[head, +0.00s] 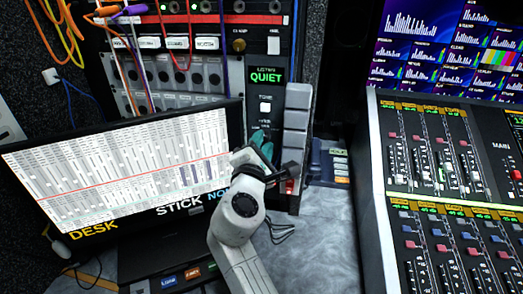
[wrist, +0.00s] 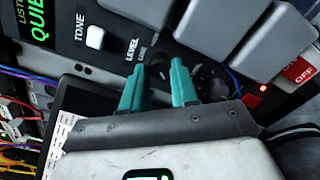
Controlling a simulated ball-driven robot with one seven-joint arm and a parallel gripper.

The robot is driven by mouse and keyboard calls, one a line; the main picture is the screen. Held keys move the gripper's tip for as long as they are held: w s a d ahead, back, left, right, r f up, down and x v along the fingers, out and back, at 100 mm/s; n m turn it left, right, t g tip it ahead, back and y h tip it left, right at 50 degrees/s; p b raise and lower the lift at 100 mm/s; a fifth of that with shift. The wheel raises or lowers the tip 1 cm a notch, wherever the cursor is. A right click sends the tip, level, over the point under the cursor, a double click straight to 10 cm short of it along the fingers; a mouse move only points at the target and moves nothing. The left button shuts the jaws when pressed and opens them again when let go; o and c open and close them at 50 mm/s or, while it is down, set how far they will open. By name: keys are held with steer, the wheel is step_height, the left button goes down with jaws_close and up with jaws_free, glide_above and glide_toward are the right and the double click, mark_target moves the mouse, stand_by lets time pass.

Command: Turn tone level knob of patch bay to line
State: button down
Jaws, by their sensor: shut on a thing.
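The patch bay panel (head: 268,88) stands upright in the middle of the head view, with a green "QUIET" display and a white TONE button (head: 265,107). In the wrist view the panel (wrist: 110,62) is tilted, with the TONE button (wrist: 95,37) and LEVEL and LINE lettering. My gripper (head: 262,142) reaches the panel just below the TONE button. In the wrist view its teal fingers (wrist: 160,78) stand on both sides of the dark tone level knob (wrist: 158,71), shut on it. The knob is mostly hidden, and its pointer cannot be made out.
A monitor (head: 120,165) stands close to the left of my arm. Grey blocks (head: 296,118) stick out right of the knob, above a red OFF label (wrist: 300,70). A mixing console (head: 440,190) fills the right side. Coloured cables (head: 135,50) hang at upper left.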

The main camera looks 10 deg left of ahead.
steer(key=shift+f+m, duration=0.1)
steer(key=shift+m, duration=0.5)
steer(key=c, duration=0.9)
jaws_free()
steer(key=shift+o, duration=0.2)
steer(key=s, duration=1)
steer(key=shift+s+a, duration=0.15)
steer(key=shift+s, duration=0.25)
